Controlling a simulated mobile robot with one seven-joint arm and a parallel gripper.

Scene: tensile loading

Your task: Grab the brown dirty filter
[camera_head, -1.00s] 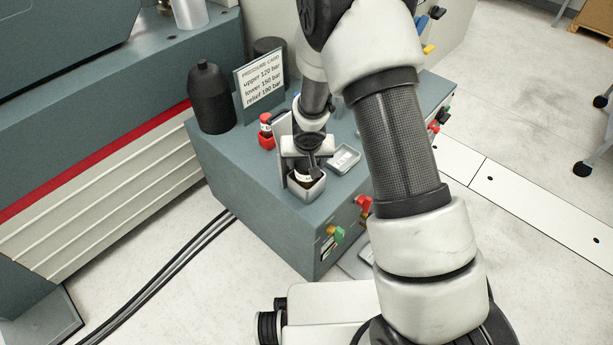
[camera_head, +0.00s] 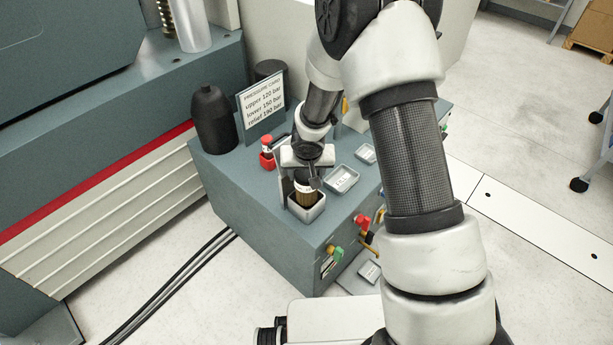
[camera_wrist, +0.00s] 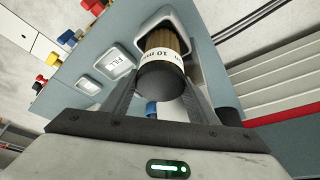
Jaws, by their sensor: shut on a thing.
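The brown filter (camera_head: 306,198) has pleated brown sides, a white label band and a dark end cap. It stands partly raised out of a square grey-white cup (camera_head: 305,215) at the front of the teal cabinet. My gripper (camera_head: 306,181) is above the cup, shut on the filter's upper part. In the wrist view the filter (camera_wrist: 170,40) sits between my two fingers (camera_wrist: 162,80), its label reading "10 mi..." in part. Its far end is hidden inside the cup (camera_wrist: 188,20).
On the teal cabinet (camera_head: 250,210) are a black bottle (camera_head: 213,118), a pressure card (camera_head: 262,105), a red-capped item (camera_head: 267,150) and shallow grey trays (camera_head: 342,179). Red, yellow and green valve handles (camera_head: 362,220) stick out from the cabinet's front. Free floor lies to the right.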

